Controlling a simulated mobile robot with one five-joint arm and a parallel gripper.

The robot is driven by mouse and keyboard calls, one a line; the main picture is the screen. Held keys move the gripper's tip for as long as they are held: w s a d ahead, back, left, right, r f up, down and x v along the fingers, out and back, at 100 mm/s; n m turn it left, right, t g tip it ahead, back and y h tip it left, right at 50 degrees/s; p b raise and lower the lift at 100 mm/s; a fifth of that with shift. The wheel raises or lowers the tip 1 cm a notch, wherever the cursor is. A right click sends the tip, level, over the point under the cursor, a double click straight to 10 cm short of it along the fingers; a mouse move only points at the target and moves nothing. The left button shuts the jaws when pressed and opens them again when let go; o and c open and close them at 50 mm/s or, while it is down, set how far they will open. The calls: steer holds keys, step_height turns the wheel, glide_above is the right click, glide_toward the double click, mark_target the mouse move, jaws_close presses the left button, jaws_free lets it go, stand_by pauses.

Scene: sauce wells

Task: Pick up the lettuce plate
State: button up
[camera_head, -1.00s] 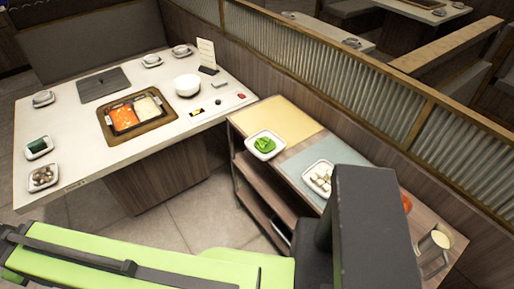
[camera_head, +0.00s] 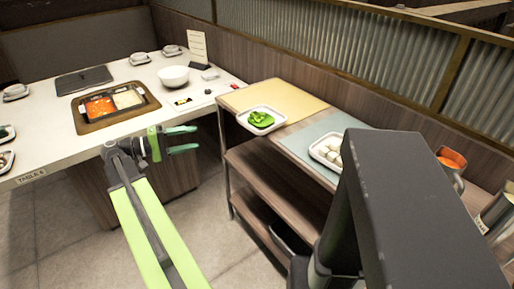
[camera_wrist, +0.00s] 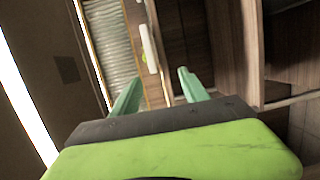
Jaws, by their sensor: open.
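The lettuce plate (camera_head: 262,119) is a white square plate with green lettuce on it. It sits on the yellow mat at the near left corner of the wooden cart in the head view. My gripper (camera_head: 196,140) is open and empty, left of the plate and apart from it, over the gap between table and cart. In the wrist view my gripper (camera_wrist: 158,88) shows two green fingers spread apart. A white edge with a bit of green, seemingly the lettuce plate (camera_wrist: 149,50), shows beyond the fingers there.
The cart's yellow mat (camera_head: 290,98) lies beside a blue-grey mat (camera_head: 300,143) with a plate of white pieces (camera_head: 323,151). The dining table (camera_head: 60,145) stands left, with a two-part pot (camera_head: 115,103) and a white bowl (camera_head: 173,77). A partition (camera_head: 330,60) runs behind.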

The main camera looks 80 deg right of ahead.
steer(key=s+g, duration=0.1)
steer(key=s, duration=0.1)
glide_toward(246, 126)
steer(key=s+d+f, duration=0.1)
steer(key=s+d, duration=0.3)
steer(key=shift+m+y, duration=0.3)
steer(key=shift+m, duration=0.1)
steer(key=x, duration=0.5)
steer(key=shift+a+r, duration=0.1)
steer(key=shift+a, duration=0.05)
jaws_close()
